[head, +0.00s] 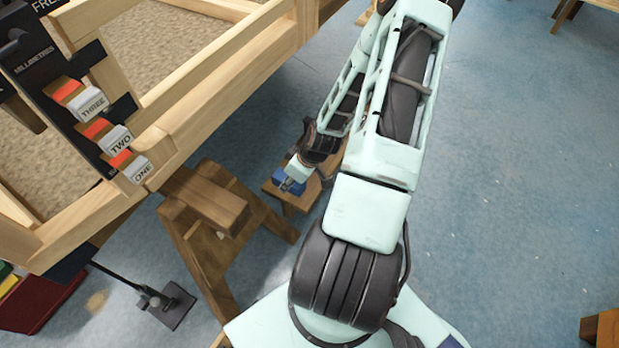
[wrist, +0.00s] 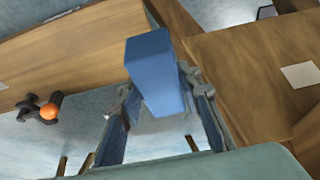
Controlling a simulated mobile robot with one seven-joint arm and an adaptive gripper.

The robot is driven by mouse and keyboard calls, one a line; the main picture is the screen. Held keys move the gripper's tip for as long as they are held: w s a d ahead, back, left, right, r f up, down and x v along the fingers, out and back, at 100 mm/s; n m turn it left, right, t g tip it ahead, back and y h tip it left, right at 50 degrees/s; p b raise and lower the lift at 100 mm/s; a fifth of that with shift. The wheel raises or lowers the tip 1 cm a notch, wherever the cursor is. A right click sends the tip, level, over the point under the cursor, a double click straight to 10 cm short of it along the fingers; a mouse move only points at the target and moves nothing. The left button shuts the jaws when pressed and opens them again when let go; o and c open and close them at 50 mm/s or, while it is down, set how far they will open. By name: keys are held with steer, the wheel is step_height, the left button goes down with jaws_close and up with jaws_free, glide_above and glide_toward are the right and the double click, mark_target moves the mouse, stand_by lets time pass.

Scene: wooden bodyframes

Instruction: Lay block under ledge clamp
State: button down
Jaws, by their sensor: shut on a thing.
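A blue block (wrist: 152,72) is held between the two fingers of my gripper (wrist: 160,95) in the wrist view. The gripper is shut on it. In the head view my gripper (head: 290,182) is small and far down, above or beside a low wooden stool, and the block cannot be told apart from the blue fingers there. A dark fitting with an orange knob (wrist: 48,111) sits at the lower edge of a wooden board (wrist: 60,55) in the wrist view, left of the block and apart from it. It may be the ledge clamp; I cannot tell for sure.
A low wooden stool (head: 298,200) stands beneath my arm. A wooden trestle (head: 205,215) and a large wooden frame (head: 215,85) are to its left. Another wooden surface (wrist: 250,65) is close on the right in the wrist view.

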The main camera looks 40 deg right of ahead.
steer(key=w+d+f+b, duration=0.2)
steer(key=w+d+f, duration=0.15)
steer(key=d, duration=0.45)
steer(key=b, duration=0.2)
glide_above(311, 178)
steer(key=f, duration=0.5)
steer(key=shift+s+a+f, duration=0.1)
steer(key=shift+s+a, duration=0.1)
steer(key=shift+a, duration=0.05)
steer(key=shift+w+d+f, duration=0.1)
steer(key=shift+d+f, duration=0.05)
steer(key=shift+f, duration=0.1)
steer(key=shift+d+f+b, duration=0.15)
steer(key=shift+f+b, duration=0.85)
steer(key=shift+f, duration=0.65)
steer(key=shift+f, duration=0.15)
steer(key=c, duration=1.4)
jaws_free()
